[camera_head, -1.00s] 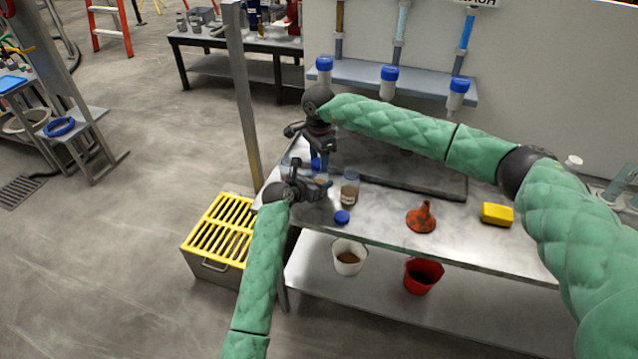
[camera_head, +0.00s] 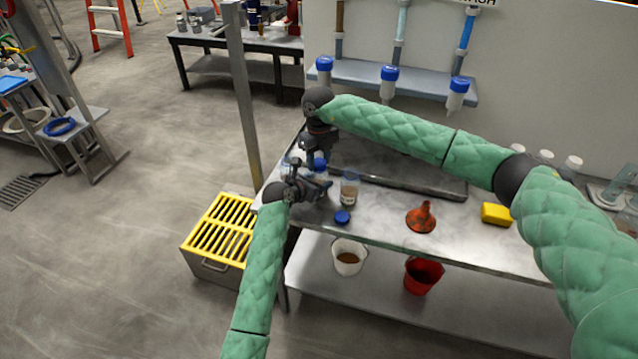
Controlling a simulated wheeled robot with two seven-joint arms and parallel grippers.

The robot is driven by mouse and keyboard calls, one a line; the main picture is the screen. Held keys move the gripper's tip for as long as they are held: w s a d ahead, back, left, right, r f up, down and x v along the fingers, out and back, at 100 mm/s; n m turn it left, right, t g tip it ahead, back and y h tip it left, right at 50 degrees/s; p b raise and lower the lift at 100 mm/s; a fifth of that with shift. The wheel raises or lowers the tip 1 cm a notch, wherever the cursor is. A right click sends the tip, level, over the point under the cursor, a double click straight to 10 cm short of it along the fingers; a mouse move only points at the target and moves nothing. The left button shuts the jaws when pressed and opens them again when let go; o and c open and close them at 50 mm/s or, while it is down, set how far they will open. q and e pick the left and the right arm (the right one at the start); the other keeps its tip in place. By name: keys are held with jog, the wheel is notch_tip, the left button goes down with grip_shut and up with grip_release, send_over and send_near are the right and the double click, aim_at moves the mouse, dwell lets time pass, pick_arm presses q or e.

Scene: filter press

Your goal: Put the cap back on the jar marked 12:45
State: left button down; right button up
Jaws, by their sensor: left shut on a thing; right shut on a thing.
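My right gripper (camera_head: 318,156) points down at the left end of the bench and is shut on a blue cap (camera_head: 320,164). My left gripper (camera_head: 318,186) is just below it, shut on a small clear jar that its fingers mostly hide. The cap is at the top of this jar; whether it is seated I cannot tell. Another clear jar (camera_head: 349,190) with brown contents stands uncapped to the right. A second blue cap (camera_head: 342,217) lies on the bench in front of it. The time marks on the jars are too small to read.
An orange funnel (camera_head: 421,217) and a yellow block (camera_head: 496,213) stand on the metal bench (camera_head: 455,246) to the right. A dark tray (camera_head: 425,184) lies behind. A post (camera_head: 243,100) rises by the bench's left end. Blue-capped bottles (camera_head: 389,80) hang from the wall shelf.

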jog(key=m, duration=1.4)
jog(key=shift+w, duration=0.1)
jog(key=m, duration=0.5)
jog(key=shift+m, duration=0.4)
jog(key=o, duration=1.1)
jog(key=shift+r, duration=2.2)
jog(key=shift+c, duration=0.4)
